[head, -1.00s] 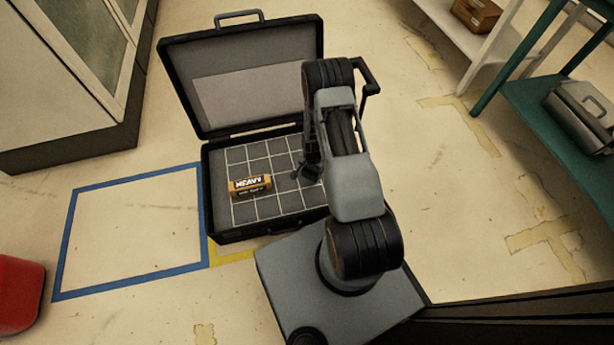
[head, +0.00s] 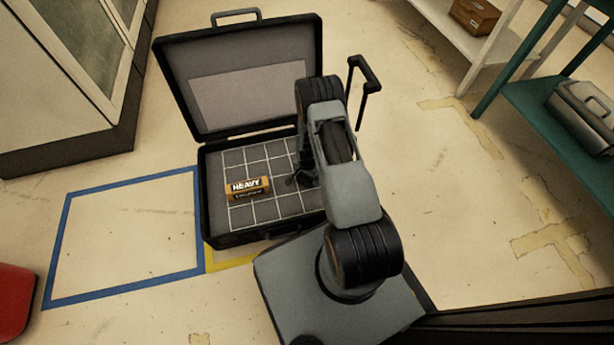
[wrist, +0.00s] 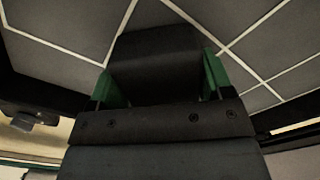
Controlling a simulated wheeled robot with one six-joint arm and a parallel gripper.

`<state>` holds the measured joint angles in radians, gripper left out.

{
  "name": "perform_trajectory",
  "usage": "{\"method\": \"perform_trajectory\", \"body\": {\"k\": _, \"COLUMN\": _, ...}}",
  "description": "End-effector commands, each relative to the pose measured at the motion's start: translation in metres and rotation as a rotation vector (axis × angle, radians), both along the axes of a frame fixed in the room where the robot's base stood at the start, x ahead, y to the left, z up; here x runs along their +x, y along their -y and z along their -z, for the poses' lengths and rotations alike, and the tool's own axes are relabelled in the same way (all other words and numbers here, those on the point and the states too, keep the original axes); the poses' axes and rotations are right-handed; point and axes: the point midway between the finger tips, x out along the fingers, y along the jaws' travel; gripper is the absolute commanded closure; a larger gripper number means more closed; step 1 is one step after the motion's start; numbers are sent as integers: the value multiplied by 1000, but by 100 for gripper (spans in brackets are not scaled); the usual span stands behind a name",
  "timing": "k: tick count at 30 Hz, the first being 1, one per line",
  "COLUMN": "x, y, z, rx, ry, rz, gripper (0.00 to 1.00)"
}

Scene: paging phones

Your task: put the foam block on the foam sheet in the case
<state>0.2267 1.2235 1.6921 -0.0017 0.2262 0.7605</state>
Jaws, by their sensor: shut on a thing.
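The case (head: 206,205) stands open on the floor, its lid tilted back. The grey foam sheet (head: 240,160) with a white grid lines its bottom; it also shows in the wrist view (wrist: 60,62). In the wrist view the green fingertips of my gripper (wrist: 160,78) are shut on the dark foam block (wrist: 158,55). The block is over the grid, but I cannot tell whether it touches the sheet. In the head view my gripper (head: 303,178) is at the right part of the case, and my arm hides the block.
An orange and black battery marked HEAVY (head: 248,188) lies on the left part of the sheet. The open lid (head: 245,75) rises behind. A blue taped square (head: 130,280) is on clear floor at left. A green shelf (head: 530,115) stands at right.

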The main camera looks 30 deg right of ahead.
Motion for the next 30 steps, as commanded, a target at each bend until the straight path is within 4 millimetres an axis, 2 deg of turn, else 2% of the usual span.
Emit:
{"method": "perform_trajectory", "body": {"k": 3, "x": 0, "y": 0, "z": 4, "rx": 0, "ry": 0, "rz": 0, "gripper": 49}}
{"method": "perform_trajectory", "body": {"k": 4, "x": 0, "y": 0, "z": 3, "rx": 0, "ry": 0, "rz": 0, "gripper": 24}}
{"method": "perform_trajectory", "body": {"k": 11, "x": 0, "y": 0, "z": 2, "rx": 0, "ry": 0, "rz": 0, "gripper": 2}}
{"method": "perform_trajectory", "body": {"k": 20, "x": 0, "y": 0, "z": -1, "rx": 0, "ry": 0, "rz": 0, "gripper": 1}}
{"method": "perform_trajectory", "body": {"k": 23, "x": 1, "y": 0, "z": -12, "rx": 0, "ry": 1, "rz": 0, "gripper": 1}}
{"method": "perform_trajectory", "body": {"k": 30, "x": 1, "y": 0, "z": -60, "rx": -1, "ry": 3, "rz": 0, "gripper": 1}}
